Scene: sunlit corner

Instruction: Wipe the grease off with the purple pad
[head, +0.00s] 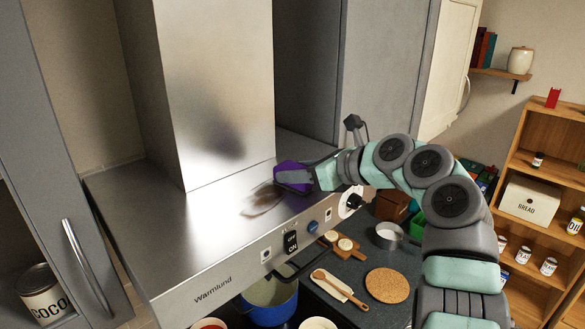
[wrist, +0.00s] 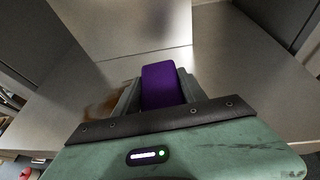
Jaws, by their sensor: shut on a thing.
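The purple pad (head: 291,176) is in my gripper (head: 300,180), just over the top of the metal range hood (head: 130,205). In the wrist view the pad (wrist: 160,86) sits between the two fingers of my gripper (wrist: 160,92), which is shut on it. The brown grease smear (head: 262,199) lies on the hood top just left of the pad in the head view. In the wrist view part of the grease (wrist: 103,103) shows to the left of the fingers. I cannot tell whether the pad touches the hood; its underside is hidden.
The hood's chimney (head: 215,90) rises behind the pad. A grey cabinet (head: 378,65) stands behind my arm. Below the hood are a blue pot (head: 270,300), a wooden spoon (head: 338,288) and a cork mat (head: 384,285). The hood top left of the grease is clear.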

